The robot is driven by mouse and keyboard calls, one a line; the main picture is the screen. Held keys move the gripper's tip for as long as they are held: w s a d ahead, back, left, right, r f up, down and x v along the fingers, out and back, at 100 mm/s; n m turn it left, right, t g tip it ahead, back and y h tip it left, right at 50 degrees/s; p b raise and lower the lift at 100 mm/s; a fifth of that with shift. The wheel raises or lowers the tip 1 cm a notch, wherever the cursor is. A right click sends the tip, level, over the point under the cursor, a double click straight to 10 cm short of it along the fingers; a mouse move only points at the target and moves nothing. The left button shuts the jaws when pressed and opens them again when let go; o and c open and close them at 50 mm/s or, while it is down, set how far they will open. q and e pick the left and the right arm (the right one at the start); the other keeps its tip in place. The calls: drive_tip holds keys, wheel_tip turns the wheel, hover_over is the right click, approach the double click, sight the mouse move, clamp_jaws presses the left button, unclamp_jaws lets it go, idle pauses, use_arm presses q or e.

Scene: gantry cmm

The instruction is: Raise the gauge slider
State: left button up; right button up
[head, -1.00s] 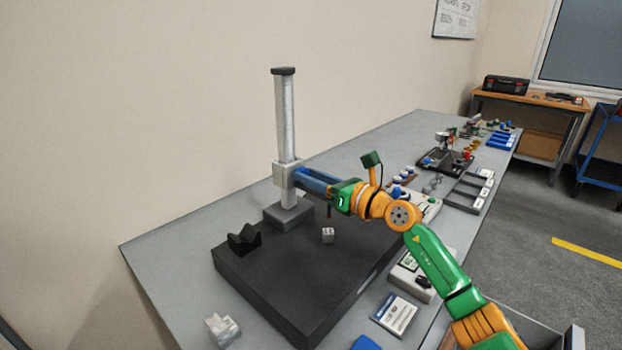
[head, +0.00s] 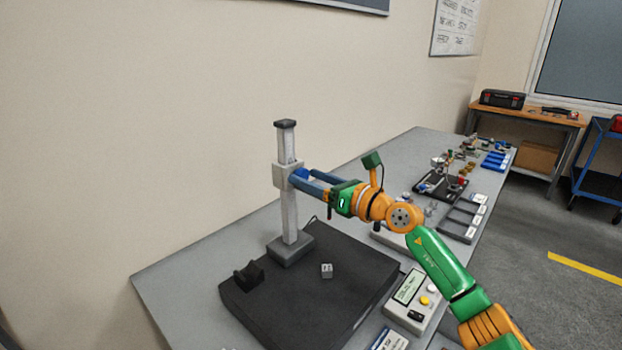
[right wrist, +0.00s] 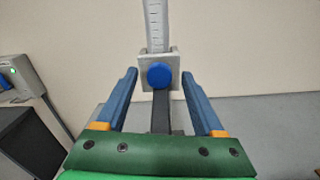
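The gauge is an upright pale column (head: 290,220) on a grey foot at the back of the dark plate. Its slider (head: 281,175), a light grey block, sits on the upper part of the column. A blue knob (right wrist: 160,75) faces my right gripper from the slider's front; it is small in the head view. My right gripper (head: 300,178) is level with the slider. In the right wrist view its blue fingers (right wrist: 159,73) are spread on both sides of the knob with visible gaps, so it is open. My left gripper is not in view.
A black V-block (head: 249,275) and a small grey cube (head: 326,271) are on the dark plate (head: 300,310). A readout box (head: 413,300) stands right of it, with trays (head: 463,217) and small parts farther back. A wall stands behind the column.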

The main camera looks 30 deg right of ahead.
drive_tip(key=shift+s+d+f, duration=0.1)
drive_tip(key=shift+s+f, duration=0.1)
drive_tip(key=shift+s, duration=0.15)
drive_tip(key=b+v, duration=0.4)
drive_tip(key=v, duration=0.2)
drive_tip(key=shift+s+r, duration=0.2)
drive_tip(key=shift+d, duration=0.1)
